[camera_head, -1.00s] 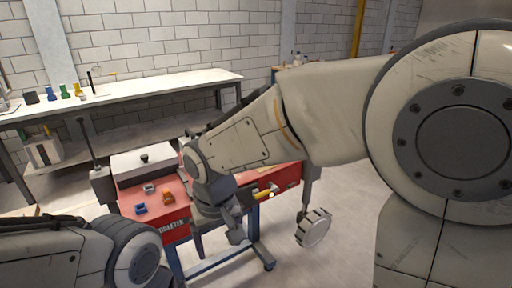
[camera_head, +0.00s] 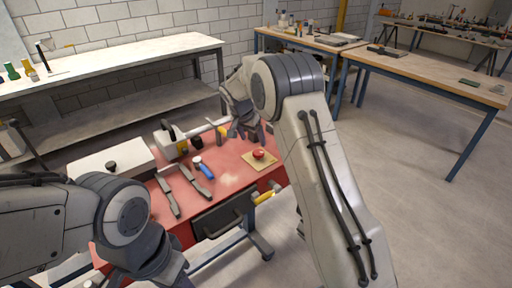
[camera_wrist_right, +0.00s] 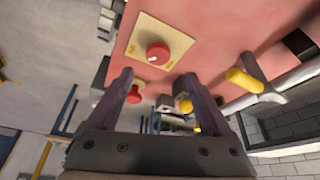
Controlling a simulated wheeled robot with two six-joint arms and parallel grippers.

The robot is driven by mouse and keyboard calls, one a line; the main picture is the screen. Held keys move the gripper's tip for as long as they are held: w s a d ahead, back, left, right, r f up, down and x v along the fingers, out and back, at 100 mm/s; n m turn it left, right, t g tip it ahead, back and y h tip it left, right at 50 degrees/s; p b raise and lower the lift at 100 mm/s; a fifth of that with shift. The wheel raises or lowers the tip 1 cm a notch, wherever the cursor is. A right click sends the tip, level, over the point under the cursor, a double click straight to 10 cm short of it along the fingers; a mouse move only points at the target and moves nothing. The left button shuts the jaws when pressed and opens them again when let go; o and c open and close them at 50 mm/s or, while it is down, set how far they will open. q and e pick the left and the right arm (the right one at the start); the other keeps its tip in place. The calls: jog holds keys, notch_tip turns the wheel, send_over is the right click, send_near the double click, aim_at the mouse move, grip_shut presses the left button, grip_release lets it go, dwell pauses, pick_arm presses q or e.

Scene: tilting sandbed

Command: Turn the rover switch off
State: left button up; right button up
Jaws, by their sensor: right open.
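A red round knob (camera_head: 258,154) sits on a tan square plate (camera_head: 248,163) on the right part of the red cart top. It looks like the switch, but its on or off state cannot be read. In the right wrist view the knob (camera_wrist_right: 158,52) and plate (camera_wrist_right: 140,30) lie just beyond my fingertips. My right gripper (camera_head: 244,132) is open and empty above and behind the plate, apart from the knob; its spread fingers also show in the wrist view (camera_wrist_right: 157,80). My left gripper (camera_head: 160,268) hangs low at the cart's front left; its jaws are unclear.
The red cart top (camera_head: 228,178) also holds a blue-handled tool (camera_head: 205,172), dark flat tools (camera_head: 168,196), a yellow-handled tool (camera_head: 221,132) and a white box (camera_head: 110,160). A white bench (camera_head: 130,56) stands behind. A wooden table (camera_head: 430,75) stands right, with open floor before it.

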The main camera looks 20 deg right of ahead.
aim_at(258, 152)
jog(key=p+x, duration=0.1)
jog(key=x, duration=0.7)
jog(key=shift+d+f, duration=0.2)
grip_shut()
